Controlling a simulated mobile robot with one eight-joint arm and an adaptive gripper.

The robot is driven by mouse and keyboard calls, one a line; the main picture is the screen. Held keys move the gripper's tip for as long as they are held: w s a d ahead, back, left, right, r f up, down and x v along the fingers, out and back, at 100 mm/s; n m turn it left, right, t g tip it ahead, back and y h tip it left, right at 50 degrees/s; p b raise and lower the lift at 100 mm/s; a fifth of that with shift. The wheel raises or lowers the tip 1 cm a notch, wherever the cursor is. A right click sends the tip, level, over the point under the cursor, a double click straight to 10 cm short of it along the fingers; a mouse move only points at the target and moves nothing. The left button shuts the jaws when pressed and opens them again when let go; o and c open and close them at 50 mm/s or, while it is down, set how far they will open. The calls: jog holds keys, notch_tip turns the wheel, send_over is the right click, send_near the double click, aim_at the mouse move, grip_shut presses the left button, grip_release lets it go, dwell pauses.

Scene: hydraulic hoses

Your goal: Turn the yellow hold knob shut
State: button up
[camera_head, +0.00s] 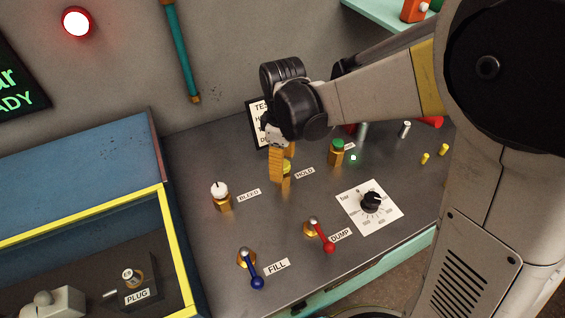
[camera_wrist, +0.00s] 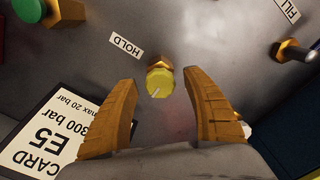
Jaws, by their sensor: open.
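The yellow hold knob (camera_wrist: 160,83) sits on a brass fitting on the grey panel, between my fingers in the wrist view. It has a pale line mark on its top. The HOLD label (camera_wrist: 126,45) lies beside it. My gripper (camera_wrist: 167,108) is open, with one orange finger on each side of the knob and a visible gap on both sides. In the head view my gripper (camera_head: 283,167) points down over the knob (camera_head: 287,168) and hides part of it. How high the fingertips are relative to the knob is hard to tell.
A white bleed knob (camera_head: 220,190) stands left, a green knob (camera_head: 337,146) right. Blue fill lever (camera_head: 252,270) and red dump lever (camera_head: 322,236) lie in front. A pressure dial (camera_head: 371,202) is at right. A test card (camera_wrist: 50,125) stands behind my gripper.

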jog(key=c, duration=1.2)
jog(key=shift+o, duration=0.2)
jog(key=m+p, duration=0.1)
jog(key=m, duration=0.3)
jog(key=shift+m, duration=0.4)
jog(key=m, duration=0.4)
jog(key=shift+m, duration=0.3)
jog(key=m+p, duration=0.1)
jog(key=m, duration=0.3)
jog(key=shift+m, duration=2.2)
